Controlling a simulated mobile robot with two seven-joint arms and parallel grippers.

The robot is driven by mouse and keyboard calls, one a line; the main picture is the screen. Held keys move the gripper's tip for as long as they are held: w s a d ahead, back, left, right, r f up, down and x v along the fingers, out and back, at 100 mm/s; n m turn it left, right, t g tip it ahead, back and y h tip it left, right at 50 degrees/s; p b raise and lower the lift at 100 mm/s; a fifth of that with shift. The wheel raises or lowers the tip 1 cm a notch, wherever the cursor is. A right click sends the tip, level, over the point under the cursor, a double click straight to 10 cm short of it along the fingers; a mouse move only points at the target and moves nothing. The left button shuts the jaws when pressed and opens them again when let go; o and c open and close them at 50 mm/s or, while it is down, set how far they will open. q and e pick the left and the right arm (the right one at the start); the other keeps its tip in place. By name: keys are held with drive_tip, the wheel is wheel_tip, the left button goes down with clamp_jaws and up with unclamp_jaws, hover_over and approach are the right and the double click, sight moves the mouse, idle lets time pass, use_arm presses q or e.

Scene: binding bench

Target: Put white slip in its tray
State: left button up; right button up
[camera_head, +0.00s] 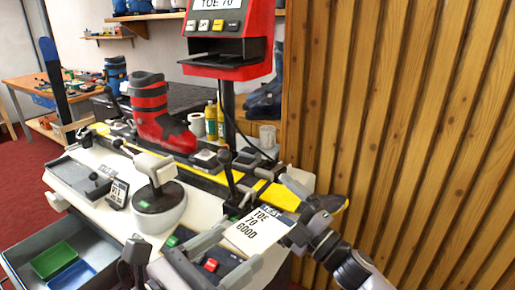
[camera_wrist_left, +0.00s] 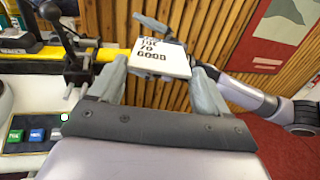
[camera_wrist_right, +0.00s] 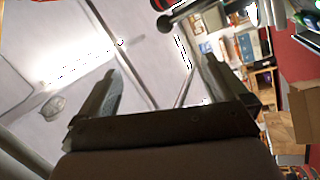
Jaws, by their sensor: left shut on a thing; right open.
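The white slip (camera_head: 258,231), printed "TOE 70 GOOD" under a dark header, is held by my left gripper (camera_head: 243,246) above the bench's right front end. In the left wrist view the slip (camera_wrist_left: 160,60) stands out beyond the two fingertips. My right gripper (camera_head: 284,208) is open, close to the slip's far right edge; I cannot tell whether they touch. The right wrist view shows its fingers apart and empty. A shallow grey tray (camera_head: 70,172) with a black block lies at the bench's left end; I cannot tell whether it is the slip's tray.
A red ski boot (camera_head: 150,108) stands on a yellow-and-black ski (camera_head: 205,182) along the bench. A white dome-based device (camera_head: 160,212) and a small dark sign (camera_head: 117,193) stand in front. An open drawer (camera_head: 22,262) holds green and blue bins. A red display machine (camera_head: 226,70) rises behind.

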drive_tip(key=w+a+r+n+g+y, duration=0.1)
drive_tip(key=a+r+n+g+y, duration=0.2)
drive_tip(key=r+n, duration=0.35)
drive_tip(key=w+a+r+n+g, duration=0.1)
drive_tip(key=a+r+n+g, duration=0.1)
drive_tip(key=r+n+g, duration=0.5)
drive_tip(key=s+a+r+n+g+h, duration=0.25)
drive_tip(key=s+a+n+g, duration=0.3)
drive_tip(key=n, duration=0.65)
drive_tip(key=r+n+t+h, duration=0.2)
drive_tip(key=n+h, duration=1.3)
drive_tip(key=h, duration=0.2)
hover_over(257, 227)
drive_tip(key=shift+g, duration=0.25)
wheel_tip(257, 227, down, 12)
drive_tip(key=shift+r, duration=0.2)
drive_tip(key=c, duration=1)
use_arm(q)
drive_tip(key=o, duration=1)
drive_tip(key=shift+c, duration=0.2)
use_arm(e)
drive_tip(key=shift+o, duration=0.2)
